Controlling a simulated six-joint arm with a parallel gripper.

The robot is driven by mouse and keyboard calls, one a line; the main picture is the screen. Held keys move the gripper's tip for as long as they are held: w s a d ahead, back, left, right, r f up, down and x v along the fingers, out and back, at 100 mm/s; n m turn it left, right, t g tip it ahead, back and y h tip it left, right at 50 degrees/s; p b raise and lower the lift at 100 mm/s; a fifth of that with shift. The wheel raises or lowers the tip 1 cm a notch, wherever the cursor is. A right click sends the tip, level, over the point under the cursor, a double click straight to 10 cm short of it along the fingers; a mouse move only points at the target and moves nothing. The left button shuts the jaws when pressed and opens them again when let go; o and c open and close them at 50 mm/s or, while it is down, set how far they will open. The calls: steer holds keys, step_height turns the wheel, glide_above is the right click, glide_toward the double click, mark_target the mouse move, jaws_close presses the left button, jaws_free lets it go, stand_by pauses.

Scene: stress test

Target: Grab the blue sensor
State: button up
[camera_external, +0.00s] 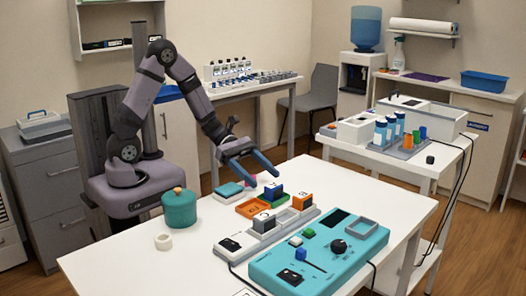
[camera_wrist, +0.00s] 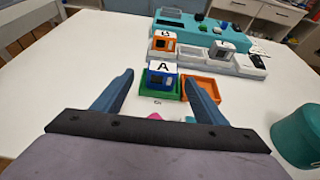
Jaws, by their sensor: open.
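The blue sensor (camera_wrist: 162,84) is a small blue block with a white top marked "A". It sits in a green tray (camera_wrist: 146,94) on the white table. In the external view the blue sensor (camera_external: 273,191) is just beyond my fingertips. My gripper (camera_wrist: 158,78) is open and empty. In the wrist view its two blue fingers point toward the sensor, one on each side of it in the picture. In the external view my gripper (camera_external: 260,178) hovers above the table, short of the sensor.
An empty orange tray (camera_wrist: 202,89) adjoins the green one. An orange block marked "B" (camera_wrist: 163,42) and a grey block (camera_wrist: 221,52) sit on a grey rack behind. A teal panel (camera_external: 325,250) lies beyond. A teal pot (camera_external: 180,210) stands on the table's left side.

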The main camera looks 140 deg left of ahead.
mark_target(269, 184)
steer(key=shift+d+x, duration=0.2)
steer(key=shift+x, duration=2.1)
steer(key=c, duration=1.2)
steer(key=shift+r, duration=0.1)
